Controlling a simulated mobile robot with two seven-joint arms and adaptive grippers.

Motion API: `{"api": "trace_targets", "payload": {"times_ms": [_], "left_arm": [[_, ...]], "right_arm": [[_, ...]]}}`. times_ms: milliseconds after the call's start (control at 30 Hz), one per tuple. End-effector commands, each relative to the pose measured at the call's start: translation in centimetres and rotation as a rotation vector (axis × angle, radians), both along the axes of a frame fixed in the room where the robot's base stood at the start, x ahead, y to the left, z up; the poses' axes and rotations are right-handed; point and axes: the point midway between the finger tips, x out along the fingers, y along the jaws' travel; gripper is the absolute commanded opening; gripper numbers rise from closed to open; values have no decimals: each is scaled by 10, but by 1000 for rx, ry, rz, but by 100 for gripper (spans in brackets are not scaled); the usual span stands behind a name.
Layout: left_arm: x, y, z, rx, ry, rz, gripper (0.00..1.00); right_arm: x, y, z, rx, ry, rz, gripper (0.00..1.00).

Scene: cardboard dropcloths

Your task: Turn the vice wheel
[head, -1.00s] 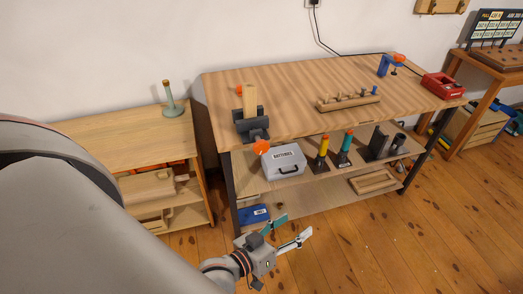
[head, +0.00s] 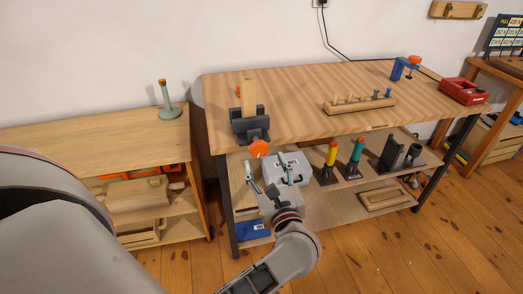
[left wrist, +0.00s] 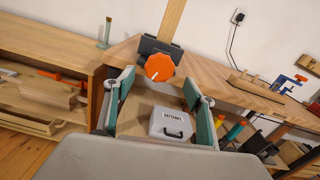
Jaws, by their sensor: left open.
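The vice (head: 249,124) is dark grey and sits at the front left edge of the workbench, with an upright wooden board in its jaws. Its orange wheel (head: 259,149) faces out from the bench front. In the left wrist view the wheel (left wrist: 160,67) shows ahead, above and between the open fingers. My left gripper (head: 270,172) is open and empty, below and in front of the wheel, apart from it. The green-padded fingers show at both sides in the left wrist view (left wrist: 158,105). My right gripper is not in view.
A grey battery case (head: 292,168) stands on the shelf just behind my left gripper. The workbench (head: 300,85) holds a wooden peg rack (head: 358,103), a blue clamp (head: 404,68) and a red box (head: 464,91). A low shelf unit (head: 90,143) stands left. Floor in front is clear.

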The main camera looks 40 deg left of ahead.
Motion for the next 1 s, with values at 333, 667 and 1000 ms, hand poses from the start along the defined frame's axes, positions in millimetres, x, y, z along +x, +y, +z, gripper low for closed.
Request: {"api": "trace_targets", "payload": {"times_ms": [333, 667, 1000], "left_arm": [[31, 38, 3, 3, -3, 4, 55], [48, 58, 1, 3, 0, 2, 55], [48, 58, 1, 3, 0, 2, 29]], "right_arm": [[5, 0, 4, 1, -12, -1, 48], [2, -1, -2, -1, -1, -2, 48], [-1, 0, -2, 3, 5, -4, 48]]}}
